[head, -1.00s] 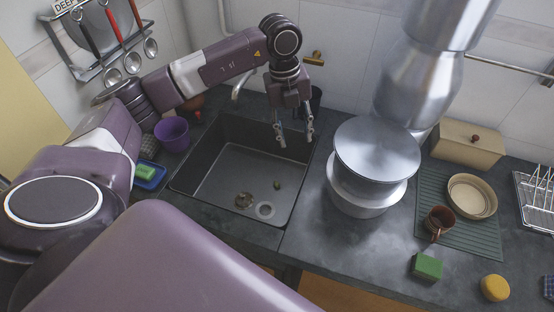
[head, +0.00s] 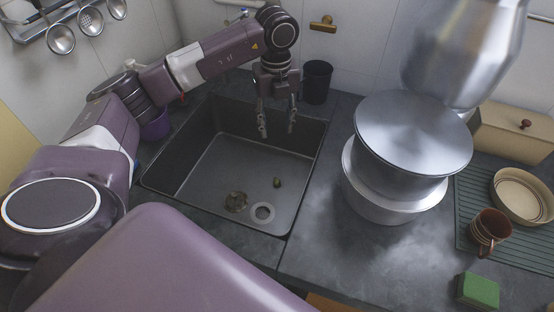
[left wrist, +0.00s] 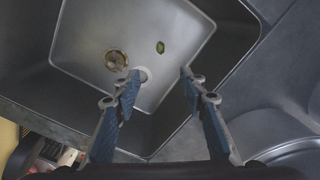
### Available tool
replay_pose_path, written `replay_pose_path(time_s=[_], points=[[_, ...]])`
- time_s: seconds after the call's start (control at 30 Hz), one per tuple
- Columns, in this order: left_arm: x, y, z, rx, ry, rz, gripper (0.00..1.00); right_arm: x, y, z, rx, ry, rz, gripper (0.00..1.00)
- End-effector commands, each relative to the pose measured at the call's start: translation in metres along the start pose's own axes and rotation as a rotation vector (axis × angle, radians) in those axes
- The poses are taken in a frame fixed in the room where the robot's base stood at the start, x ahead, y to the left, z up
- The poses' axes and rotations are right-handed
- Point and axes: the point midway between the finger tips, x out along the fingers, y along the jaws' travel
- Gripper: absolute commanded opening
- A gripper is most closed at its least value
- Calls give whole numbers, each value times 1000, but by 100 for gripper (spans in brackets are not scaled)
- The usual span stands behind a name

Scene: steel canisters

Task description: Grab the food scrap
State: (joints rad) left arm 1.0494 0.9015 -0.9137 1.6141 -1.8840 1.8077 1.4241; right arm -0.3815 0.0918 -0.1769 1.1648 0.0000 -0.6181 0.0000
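A small green food scrap (head: 277,182) lies on the floor of the dark sink (head: 205,205), near a white ring (head: 262,212) and a round brownish drain piece (head: 236,201). In the left wrist view the scrap (left wrist: 160,47) lies beyond my fingertips, between their lines. My left gripper (head: 277,130) hangs over the back part of the sink, fingers pointing down. Its fingers are apart and nothing is between them; it also shows in the left wrist view (left wrist: 160,78). It is above and apart from the scrap. My right gripper is not seen.
Stacked steel pots (head: 412,140) stand on the counter right of the sink. A dark cup (head: 317,80) stands behind the sink and a purple pot (head: 156,125) to its left. A mug (head: 489,230), bowl (head: 522,195) and green sponge (head: 478,291) are at the right.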

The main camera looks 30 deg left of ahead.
Motion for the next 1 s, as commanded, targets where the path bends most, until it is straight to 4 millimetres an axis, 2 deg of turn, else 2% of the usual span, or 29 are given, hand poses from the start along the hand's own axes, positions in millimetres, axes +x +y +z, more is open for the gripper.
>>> replay_pose_path(time_s=[0.03,0.4,0.53,0.77,1.0], points=[[30,0,0,1,0,-1,39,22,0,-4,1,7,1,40],[129,0,0,1,0,-1,39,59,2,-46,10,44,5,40],[150,-1,0,1,0,-2,39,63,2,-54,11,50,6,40],[164,0,0,1,1,-1,39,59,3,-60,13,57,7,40],[188,0,-1,2,2,0,39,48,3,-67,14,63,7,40]])
